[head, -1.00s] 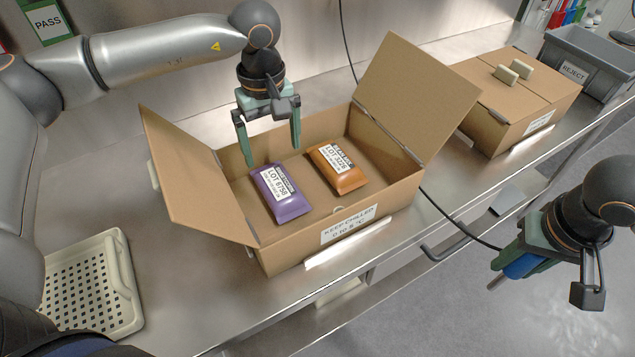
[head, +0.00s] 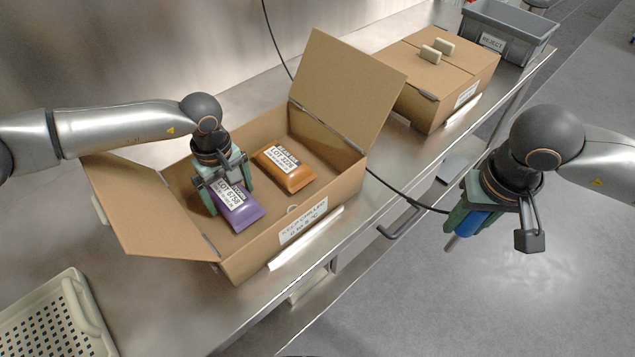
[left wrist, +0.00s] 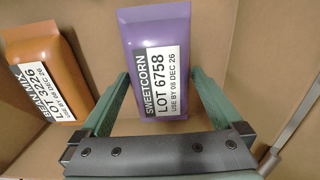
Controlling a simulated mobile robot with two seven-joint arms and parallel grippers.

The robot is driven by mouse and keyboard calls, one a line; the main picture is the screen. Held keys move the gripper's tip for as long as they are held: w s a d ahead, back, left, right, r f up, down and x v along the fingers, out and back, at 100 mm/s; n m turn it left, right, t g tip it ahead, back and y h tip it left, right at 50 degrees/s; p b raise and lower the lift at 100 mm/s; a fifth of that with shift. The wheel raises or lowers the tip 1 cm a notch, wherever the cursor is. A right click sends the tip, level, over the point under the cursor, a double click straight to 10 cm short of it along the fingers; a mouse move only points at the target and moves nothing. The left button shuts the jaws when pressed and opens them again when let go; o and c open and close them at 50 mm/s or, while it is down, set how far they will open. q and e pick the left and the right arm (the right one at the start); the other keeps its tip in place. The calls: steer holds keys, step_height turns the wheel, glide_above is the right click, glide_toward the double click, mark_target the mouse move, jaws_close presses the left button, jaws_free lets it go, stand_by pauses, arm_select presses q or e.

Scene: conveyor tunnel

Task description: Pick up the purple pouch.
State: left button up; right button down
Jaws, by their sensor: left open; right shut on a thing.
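The purple pouch (head: 240,214) lies label up on the floor of the open cardboard box (head: 262,258). It also shows in the left wrist view (left wrist: 157,22), with a white SWEETCORN LOT 6758 label. In the left wrist view the left gripper (left wrist: 158,85) has a finger on each side of the pouch, with small gaps. My right gripper (head: 460,233) is shut on a blue object (head: 470,221), out past the bench's front edge.
An orange pouch (head: 287,171) lies beside the purple one; it also shows in the left wrist view (left wrist: 45,75). The box's raised flaps stand at left and right. A closed box (head: 425,85), a grey REJECT bin (head: 512,45) and a perforated tray (head: 85,300) stand on the bench.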

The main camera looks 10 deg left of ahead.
arm_select(q)
steer(key=shift+c, duration=0.4)
steer(key=shift+r, duration=0.1)
steer(key=c, duration=1.3)
